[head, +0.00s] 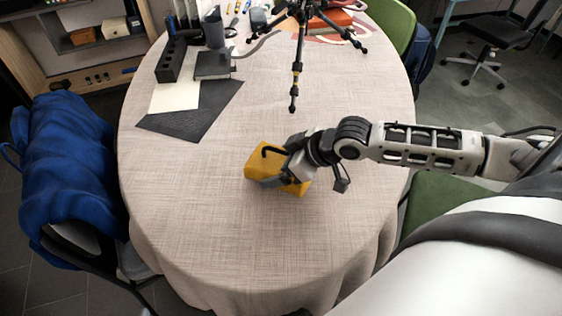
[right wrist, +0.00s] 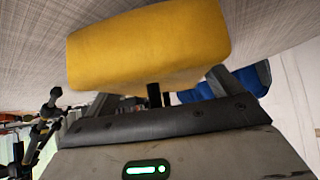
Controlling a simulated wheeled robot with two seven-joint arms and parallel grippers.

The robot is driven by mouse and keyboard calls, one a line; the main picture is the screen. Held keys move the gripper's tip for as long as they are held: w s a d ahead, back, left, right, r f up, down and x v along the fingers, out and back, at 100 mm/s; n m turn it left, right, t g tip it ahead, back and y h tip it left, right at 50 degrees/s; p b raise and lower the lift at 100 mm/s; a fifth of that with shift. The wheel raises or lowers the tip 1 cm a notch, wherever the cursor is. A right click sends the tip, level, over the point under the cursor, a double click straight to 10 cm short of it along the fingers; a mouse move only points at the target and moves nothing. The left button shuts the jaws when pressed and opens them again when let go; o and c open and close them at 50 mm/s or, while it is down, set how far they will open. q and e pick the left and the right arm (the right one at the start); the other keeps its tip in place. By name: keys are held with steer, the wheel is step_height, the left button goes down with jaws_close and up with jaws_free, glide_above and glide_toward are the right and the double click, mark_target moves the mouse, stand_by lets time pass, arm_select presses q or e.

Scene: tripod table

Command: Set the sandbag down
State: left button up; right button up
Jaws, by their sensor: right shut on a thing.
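The sandbag is a yellow, block-shaped bag (head: 257,157) over the middle of the oval table (head: 215,235). My right gripper (head: 271,167), reaching in from the right, is shut on it. In the right wrist view the sandbag (right wrist: 150,45) fills the upper middle, with the right gripper's fingers (right wrist: 186,92) at its lower edge. The tablecloth shows close behind it. A dark shadow lies beside the bag on the cloth. I cannot tell whether its underside touches the table. My left gripper is not in view.
A black tripod (head: 297,70) stands at the table's far side. A dark mat (head: 190,115), a white sheet (head: 175,95) and a black holder block (head: 171,62) lie at the far left. A blue jacket (head: 65,165) hangs on a chair at left. The near tabletop is clear.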

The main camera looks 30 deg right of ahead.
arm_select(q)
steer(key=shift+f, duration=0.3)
arm_select(e)
steer(key=shift+w+f, duration=0.1)
steer(key=shift+f, duration=0.3)
steer(key=o, duration=1.5)
steer(key=shift+f, duration=0.2)
steer(key=shift+s+d+r, duration=0.1)
steer(key=shift+s+r, duration=0.05)
steer(key=shift+s, duration=0.1)
steer(key=p+v, duration=0.2)
steer(key=v, duration=0.5)
steer(key=shift+s+d+r, duration=0.1)
steer(key=shift+s+r, duration=0.1)
steer(key=shift+r, duration=0.15)
arm_select(q)
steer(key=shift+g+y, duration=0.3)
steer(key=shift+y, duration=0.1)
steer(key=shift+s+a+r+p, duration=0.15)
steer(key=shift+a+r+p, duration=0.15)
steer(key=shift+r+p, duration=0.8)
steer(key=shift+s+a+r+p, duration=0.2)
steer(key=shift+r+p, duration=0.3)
steer(key=shift+p, duration=1.15)
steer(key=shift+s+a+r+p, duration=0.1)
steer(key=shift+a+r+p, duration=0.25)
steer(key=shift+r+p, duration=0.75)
arm_select(e)
steer(key=shift+p+v, duration=0.3)
steer(key=shift+v, duration=3.65)
